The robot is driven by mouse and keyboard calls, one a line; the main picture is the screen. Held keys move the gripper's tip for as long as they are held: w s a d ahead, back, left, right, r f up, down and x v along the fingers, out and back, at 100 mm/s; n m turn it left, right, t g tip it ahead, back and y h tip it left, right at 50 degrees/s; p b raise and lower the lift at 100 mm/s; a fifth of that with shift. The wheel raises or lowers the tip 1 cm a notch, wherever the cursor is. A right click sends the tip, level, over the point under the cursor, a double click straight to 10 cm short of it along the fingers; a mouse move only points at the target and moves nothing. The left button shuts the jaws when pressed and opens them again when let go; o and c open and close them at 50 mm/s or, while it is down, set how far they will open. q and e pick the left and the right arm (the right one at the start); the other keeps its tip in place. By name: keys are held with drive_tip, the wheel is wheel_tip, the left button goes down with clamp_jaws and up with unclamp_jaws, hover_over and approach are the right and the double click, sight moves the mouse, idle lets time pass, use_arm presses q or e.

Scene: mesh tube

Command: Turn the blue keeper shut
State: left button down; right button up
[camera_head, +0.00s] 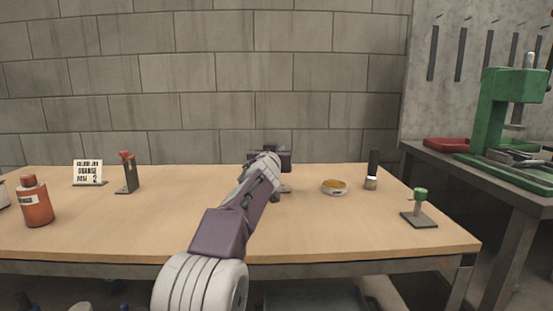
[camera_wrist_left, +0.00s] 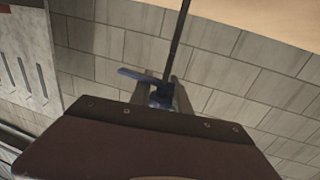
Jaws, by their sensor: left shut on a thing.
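The blue keeper (camera_wrist_left: 138,76) shows in the left wrist view as a small blue lever with a blue hub, against a thin dark rod (camera_wrist_left: 178,35). My left gripper (camera_wrist_left: 163,90) has its fingers on both sides of the blue hub and is shut on it. The lever sticks out to the left of the fingers. In the head view my left gripper (camera_head: 272,158) is over the middle of the table, and its arm hides the blue keeper. A pale base (camera_head: 286,188) shows just below the gripper. My right gripper is in neither view.
On the wooden table (camera_head: 330,235) stand a red-topped stand (camera_head: 128,175), a sign card (camera_head: 88,172), an orange bottle (camera_head: 36,205), a round dish (camera_head: 334,187), a dark cylinder (camera_head: 373,165) and a green-topped stand (camera_head: 420,205). The front middle right is clear.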

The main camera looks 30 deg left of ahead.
use_arm(q)
drive_tip(key=n+g+y+b, duration=0.1)
drive_tip(key=b, duration=0.1)
drive_tip(key=f+n+y+b, duration=0.1)
drive_tip(key=y+b, duration=0.1)
drive_tip(key=shift+a+g, duration=0.15)
drive_tip(key=shift+g, duration=0.25)
drive_tip(key=shift+s+a+r+n+g+y, duration=0.1)
drive_tip(key=shift+r+n+g+y, duration=0.2)
drive_tip(key=shift+n+y, duration=0.35)
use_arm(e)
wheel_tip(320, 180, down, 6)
use_arm(q)
drive_tip(key=shift+a+r+n+g+y, duration=0.1)
drive_tip(key=shift+r+n+g+y, duration=0.1)
drive_tip(key=shift+n+g+y, duration=0.4)
drive_tip(key=shift+s+a+n+g+y+p, duration=0.3)
drive_tip(key=shift+n+g+y+p, duration=1.05)
drive_tip(key=shift+p, duration=2.4)
drive_tip(key=shift+s+a+n+g+y+p, duration=0.1)
drive_tip(key=shift+s+n+g+y+p, duration=0.5)
drive_tip(key=shift+n+g+p, duration=1.65)
drive_tip(key=shift+s+a+n+g+y+p, duration=0.25)
drive_tip(key=shift+n+g+y+p, duration=0.6)
drive_tip(key=shift+g+p, duration=2.85)
use_arm(e)
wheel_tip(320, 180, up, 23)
drive_tip(key=p, duration=0.3)
